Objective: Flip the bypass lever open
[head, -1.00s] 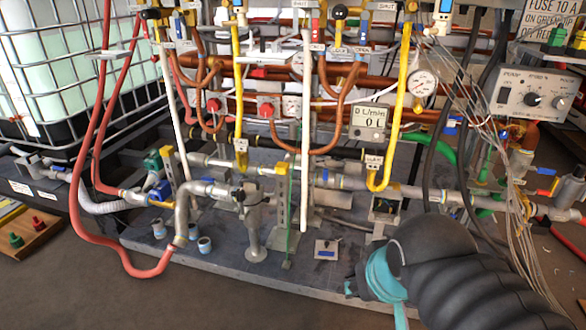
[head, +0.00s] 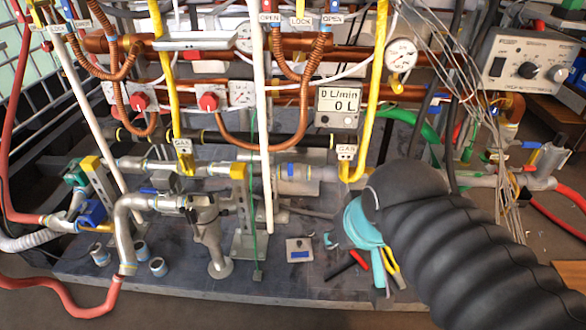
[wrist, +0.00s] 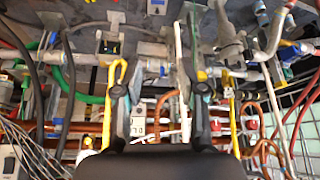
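No label reading "bypass" is legible, so I cannot tell which lever is the bypass lever. A blue lever (head: 149,190) lies along the grey lower pipe (head: 215,170) at left. Another blue handle (head: 291,170) shows on the same pipe nearer the middle. Tags reading OPEN (head: 268,18) and LOCK (head: 301,21) hang at the top, beside red and blue handles partly cut off. My gripper (wrist: 160,92) shows two dark fingers spread apart with nothing held between them. In the head view my dark sleeve and teal wrist part hide most of it, right of the middle.
A flow meter box reading 0 L (head: 338,106) and yellow gas pipes (head: 374,90) stand behind the gripper. Pliers (head: 391,266) lie on the base plate (head: 200,280). Loose wires (head: 497,150) hang at right.

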